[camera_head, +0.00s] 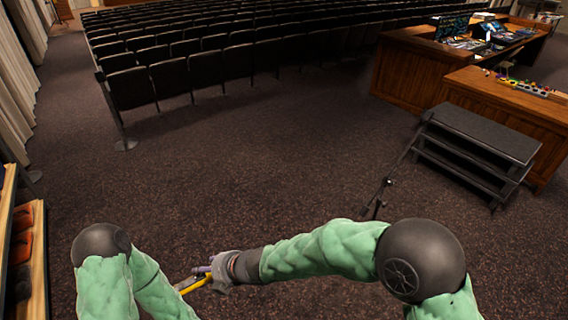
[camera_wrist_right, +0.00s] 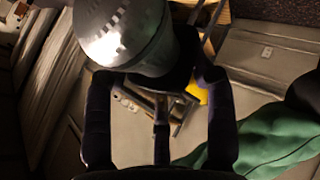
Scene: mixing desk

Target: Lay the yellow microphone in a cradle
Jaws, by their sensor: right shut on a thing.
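A yellow, stick-like piece (camera_head: 193,285) shows at my right gripper (camera_head: 203,272) in the head view, low and left of centre; I take it to be part of the yellow microphone. In the right wrist view a silver rounded head with a dark body (camera_wrist_right: 125,35) sits between the fingers of my right gripper (camera_wrist_right: 160,90). A small yellow patch (camera_wrist_right: 201,94) shows beside the right finger. My right gripper is shut on the microphone. My left gripper is out of view; only its arm shows. No cradle can be made out clearly.
A wooden desk (camera_head: 462,98) at the right carries a row of small coloured items (camera_head: 522,85), too small to identify. A dark stepped bench (camera_head: 475,140) and a thin stand (camera_head: 384,190) are before it. Seat rows (camera_head: 205,70) fill the back. Carpet between is clear. Shelves (camera_head: 33,250) are left.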

